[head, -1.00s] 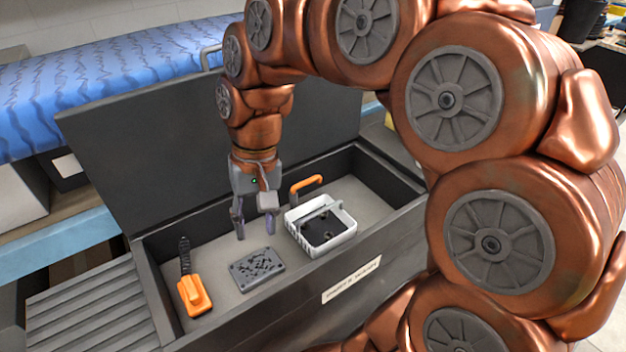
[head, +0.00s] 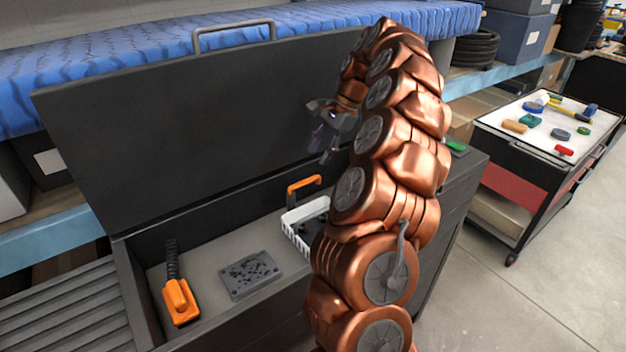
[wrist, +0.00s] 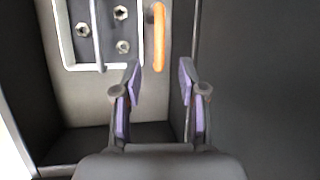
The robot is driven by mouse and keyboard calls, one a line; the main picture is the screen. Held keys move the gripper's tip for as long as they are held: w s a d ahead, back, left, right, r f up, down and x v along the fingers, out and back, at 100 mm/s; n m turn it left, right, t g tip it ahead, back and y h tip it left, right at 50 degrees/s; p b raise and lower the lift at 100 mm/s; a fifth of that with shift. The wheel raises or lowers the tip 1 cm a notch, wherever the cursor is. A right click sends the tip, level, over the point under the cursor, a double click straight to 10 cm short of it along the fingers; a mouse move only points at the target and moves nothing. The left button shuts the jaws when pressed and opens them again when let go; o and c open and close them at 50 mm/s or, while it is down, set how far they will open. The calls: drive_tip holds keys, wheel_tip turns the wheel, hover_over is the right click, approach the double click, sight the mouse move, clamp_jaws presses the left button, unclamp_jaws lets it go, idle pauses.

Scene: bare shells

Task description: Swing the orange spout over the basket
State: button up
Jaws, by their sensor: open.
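The orange spout (head: 304,184), a bent bar, stands in the open black chest behind the white basket (head: 295,233). In the wrist view the spout (wrist: 158,38) runs just outside the basket's right rim, apart from it. The basket (wrist: 59,35) shows a grey handle and several hex nuts inside. In the head view my arm hides the basket's right part. My gripper (head: 322,148) is open and empty, raised above the spout near the chest's lid. In the wrist view the spout's near end lies ahead of the open fingers (wrist: 160,72).
The open lid (head: 190,130) rises behind the chest. An orange block with a black ribbed strip (head: 178,300) and a grey perforated plate (head: 250,274) lie left of the basket. A cart (head: 520,130) with tools stands at the right. Floor is clear in front of it.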

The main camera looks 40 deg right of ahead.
sight(313, 178)
drive_tip(key=shift+m, duration=0.3)
drive_tip(key=shift+d+f+p+x, duration=0.1)
drive_tip(key=shift+d+p+x, duration=0.15)
drive_tip(key=shift+x, duration=1.05)
drive_tip(key=shift+d+f+p+x, duration=0.1)
drive_tip(key=shift+d+p+x, duration=0.1)
drive_tip(key=shift+x, duration=1.1)
drive_tip(key=shift+d+f+p+x, duration=0.1)
drive_tip(key=shift+d+p+x, duration=0.15)
drive_tip(key=shift+x, duration=1.05)
drive_tip(key=shift+c, duration=0.3)
clamp_jaws()
